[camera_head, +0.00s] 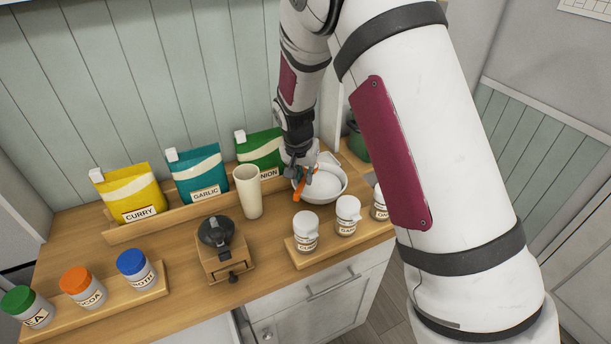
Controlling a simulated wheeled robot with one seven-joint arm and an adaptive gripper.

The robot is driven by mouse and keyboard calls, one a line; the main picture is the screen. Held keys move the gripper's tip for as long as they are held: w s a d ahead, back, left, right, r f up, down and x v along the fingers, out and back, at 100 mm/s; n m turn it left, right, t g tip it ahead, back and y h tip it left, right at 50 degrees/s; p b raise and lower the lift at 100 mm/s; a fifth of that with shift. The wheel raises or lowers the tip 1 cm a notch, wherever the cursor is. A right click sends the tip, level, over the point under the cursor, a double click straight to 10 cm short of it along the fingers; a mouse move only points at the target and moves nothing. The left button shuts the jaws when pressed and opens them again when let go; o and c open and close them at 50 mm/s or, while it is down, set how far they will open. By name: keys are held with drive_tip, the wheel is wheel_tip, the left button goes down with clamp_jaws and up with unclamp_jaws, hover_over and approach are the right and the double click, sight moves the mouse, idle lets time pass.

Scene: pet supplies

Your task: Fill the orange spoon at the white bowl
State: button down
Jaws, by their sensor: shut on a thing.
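The white bowl (328,186) stands on the wooden counter, right of the cream cup. My gripper (302,172) reaches down over the bowl's left side. It is shut on the orange spoon (301,187), whose visible part lies at the bowl's left rim and inside edge. My fingers hide part of the spoon. I cannot tell whether the spoon's scoop holds anything. The inside of the bowl looks white, and its contents cannot be made out.
A cream cup (248,192) stands left of the bowl. White-lidded jars (305,232) stand in front on a wooden tray. Curry (133,193), garlic (199,175) and green (260,152) bags line the back. A grinder (221,249) and colored-lid jars (136,269) stand at the front left.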

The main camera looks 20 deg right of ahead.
drive_tip(key=shift+s+a+r+t+h+p, duration=0.2)
drive_tip(key=shift+s+t+h+p, duration=0.2)
drive_tip(key=shift+t+p, duration=0.5)
idle(0.3)
drive_tip(key=shift+r, duration=0.1)
